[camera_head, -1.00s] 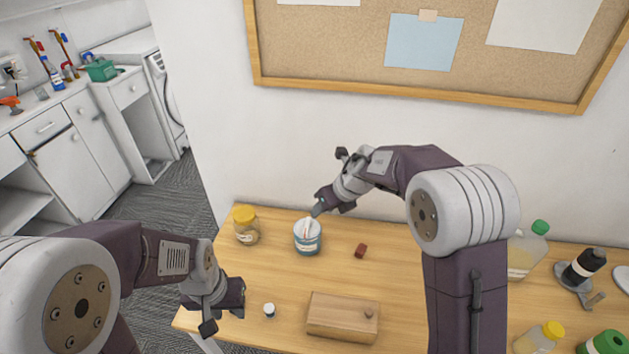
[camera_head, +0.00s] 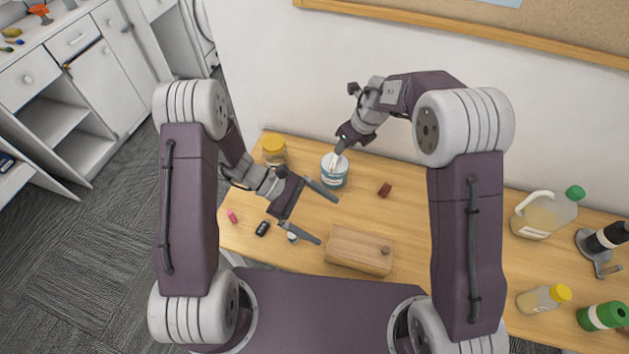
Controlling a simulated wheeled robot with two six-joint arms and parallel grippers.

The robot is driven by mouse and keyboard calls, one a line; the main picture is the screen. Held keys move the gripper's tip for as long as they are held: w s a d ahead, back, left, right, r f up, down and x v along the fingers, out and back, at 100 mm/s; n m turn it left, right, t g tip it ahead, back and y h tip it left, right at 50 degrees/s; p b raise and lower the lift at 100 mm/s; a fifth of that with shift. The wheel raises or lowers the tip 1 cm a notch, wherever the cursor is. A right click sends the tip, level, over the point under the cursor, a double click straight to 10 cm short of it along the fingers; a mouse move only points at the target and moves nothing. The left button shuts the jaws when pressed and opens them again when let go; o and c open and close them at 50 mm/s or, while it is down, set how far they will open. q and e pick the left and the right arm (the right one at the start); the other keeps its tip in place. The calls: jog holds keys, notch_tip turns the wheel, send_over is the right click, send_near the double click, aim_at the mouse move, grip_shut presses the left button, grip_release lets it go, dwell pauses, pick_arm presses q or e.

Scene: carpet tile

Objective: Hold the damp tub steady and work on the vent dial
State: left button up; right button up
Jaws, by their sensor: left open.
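The tub (camera_head: 334,177), white with a blue band, stands upright on the wooden table near the wall. My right gripper (camera_head: 337,157) is at the tub's top, with a finger over the lid; whether it is shut on anything is unclear. The vent dial cannot be made out, as the lid is small and partly covered by the gripper. My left gripper (camera_head: 328,220) is open and empty, over the table in front of the tub, its fingers pointing right and apart from the tub.
A yellow-lidded jar (camera_head: 274,151) stands left of the tub, a dark red block (camera_head: 385,190) right of it. A wooden box (camera_head: 360,250) lies in front. Small pink (camera_head: 232,216) and black (camera_head: 262,228) items lie near the left edge.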

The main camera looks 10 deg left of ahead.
pick_arm(q)
jog(key=w+d+f+n+t+h, duration=0.1)
jog(key=w+f+n+t+h, duration=0.25)
jog(key=w+n+t, duration=0.35)
jog(key=n+t+y, duration=0.2)
jog(key=n+t, duration=0.4)
jog(key=t, duration=0.2)
send_near(324, 176)
jog(key=shift+h, duration=0.25)
jog(key=x, duration=0.5)
jog(key=shift+d+r, duration=0.3)
jog(key=shift+d, duration=0.05)
jog(key=shift+a+f, duration=0.2)
jog(key=shift+f, duration=0.2)
jog(key=x, duration=0.8)
jog(key=shift+w+d+f, duration=0.1)
jog(key=shift+w, duration=0.25)
jog(key=shift+w+d, duration=0.15)
jog(key=shift+w, duration=0.15)
